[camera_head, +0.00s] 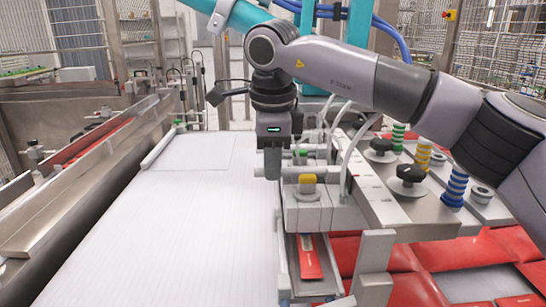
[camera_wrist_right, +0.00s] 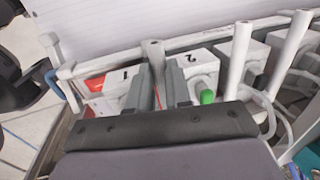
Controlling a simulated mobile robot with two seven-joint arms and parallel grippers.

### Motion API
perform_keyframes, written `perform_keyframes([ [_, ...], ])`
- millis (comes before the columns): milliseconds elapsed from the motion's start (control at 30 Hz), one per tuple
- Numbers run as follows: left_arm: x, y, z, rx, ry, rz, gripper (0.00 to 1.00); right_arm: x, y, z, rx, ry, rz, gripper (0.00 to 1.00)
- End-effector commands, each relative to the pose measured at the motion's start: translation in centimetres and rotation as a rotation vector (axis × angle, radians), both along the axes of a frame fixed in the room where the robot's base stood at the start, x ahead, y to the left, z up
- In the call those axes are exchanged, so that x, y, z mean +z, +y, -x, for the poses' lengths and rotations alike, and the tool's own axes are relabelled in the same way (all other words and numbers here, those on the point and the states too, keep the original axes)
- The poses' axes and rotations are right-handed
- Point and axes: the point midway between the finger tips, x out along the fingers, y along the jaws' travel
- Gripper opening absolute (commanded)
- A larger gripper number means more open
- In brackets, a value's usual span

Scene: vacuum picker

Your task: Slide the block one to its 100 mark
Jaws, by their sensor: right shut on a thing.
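Block one (camera_head: 308,215) is a pale grey block with a yellow knob, nearest the front in the head view. In the right wrist view, block one (camera_wrist_right: 117,84) bears a black "1". My right gripper (camera_head: 272,164) points down at the block's left end, shut on this post. The fingers (camera_wrist_right: 163,88) and the gripper body hide much of the block in the wrist view. The 100 mark cannot be made out. My left gripper is not in view.
Block two (camera_wrist_right: 198,66), marked "2", stands close beside block one, with a green knob (camera_wrist_right: 207,97). A wide white surface (camera_head: 200,230) lies clear to the left. Red packs (camera_head: 400,285), pale hoses (camera_head: 352,150) and black knobs (camera_head: 411,173) crowd the right side.

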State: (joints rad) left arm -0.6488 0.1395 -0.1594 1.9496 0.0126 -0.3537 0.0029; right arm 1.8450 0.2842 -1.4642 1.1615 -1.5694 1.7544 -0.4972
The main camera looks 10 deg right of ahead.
Motion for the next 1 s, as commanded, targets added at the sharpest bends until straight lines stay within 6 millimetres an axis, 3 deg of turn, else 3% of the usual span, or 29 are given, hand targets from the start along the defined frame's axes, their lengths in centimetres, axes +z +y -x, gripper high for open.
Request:
perform_keyframes([
  [67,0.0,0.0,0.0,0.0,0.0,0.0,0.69,0.3,-0.2,-0.3,-0.005,-0.016,-0.001,0.0],
  [100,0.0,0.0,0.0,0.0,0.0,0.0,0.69,0.3,-0.2,-0.3,-0.005,-0.017,-0.002,0.25],
  [167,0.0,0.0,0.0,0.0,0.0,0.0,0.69,0.3,-0.2,-0.3,-0.005,-0.016,-0.002,0.44],
  [533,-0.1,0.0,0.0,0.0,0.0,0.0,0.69,0.7,-0.1,-0.1,-0.004,-0.011,-0.001,0.44],
  [1000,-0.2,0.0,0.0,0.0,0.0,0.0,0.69,6.9,0.2,1.1,-0.003,-0.012,-0.001,0.44],
])
